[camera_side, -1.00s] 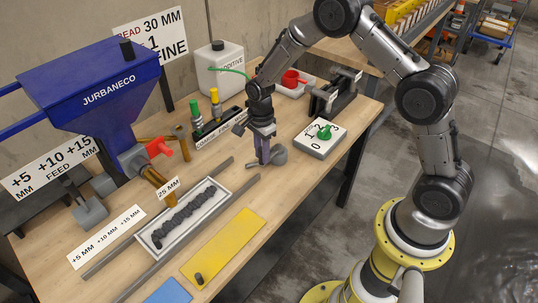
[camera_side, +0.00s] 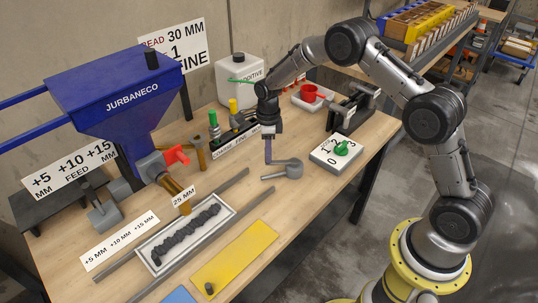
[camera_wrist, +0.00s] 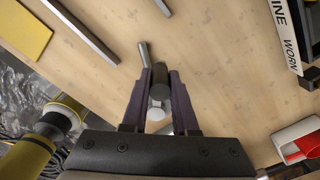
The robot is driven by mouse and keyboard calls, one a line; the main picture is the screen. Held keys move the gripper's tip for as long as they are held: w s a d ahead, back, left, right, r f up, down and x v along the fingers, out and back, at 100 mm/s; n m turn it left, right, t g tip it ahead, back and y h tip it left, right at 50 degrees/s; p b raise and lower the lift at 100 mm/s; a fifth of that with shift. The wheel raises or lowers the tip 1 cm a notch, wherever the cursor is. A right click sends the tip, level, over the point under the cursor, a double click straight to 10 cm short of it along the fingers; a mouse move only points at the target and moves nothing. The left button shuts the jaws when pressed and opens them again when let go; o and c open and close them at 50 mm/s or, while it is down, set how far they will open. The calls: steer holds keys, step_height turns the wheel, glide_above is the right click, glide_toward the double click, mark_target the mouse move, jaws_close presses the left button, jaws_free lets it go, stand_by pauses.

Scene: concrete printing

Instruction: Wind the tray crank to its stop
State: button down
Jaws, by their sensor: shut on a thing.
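The grey tray crank (camera_side: 294,169) sits on the wooden bench to the right of the rails. In the side view its rounded body is at the right and a grey bar reaches to the lower left. My gripper (camera_side: 268,161) points down at the crank's left side. In the wrist view my gripper (camera_wrist: 160,85) is shut on the crank's dark upright handle, with a grey bar beyond it. The fingers hide part of the handle. The white-rimmed tray (camera_side: 147,247) lies between two grey rails (camera_side: 225,183) and carries a rough dark bead.
A yellow plate (camera_side: 235,258) lies in front of the rails. A grey numbered box with a green knob (camera_side: 342,149) stands right of the crank. The blue hopper (camera_side: 120,85) and its red-handled valve (camera_side: 176,155) stand at the left.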

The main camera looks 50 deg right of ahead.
steer(key=shift+w+d+r, duration=0.1)
steer(key=shift+w+d, duration=0.25)
stand_by(0.3)
steer(key=c, duration=0.7)
jaws_free()
steer(key=shift+s, duration=0.1)
step_height(320, 180, up, 14)
steer(key=shift+f, duration=0.1)
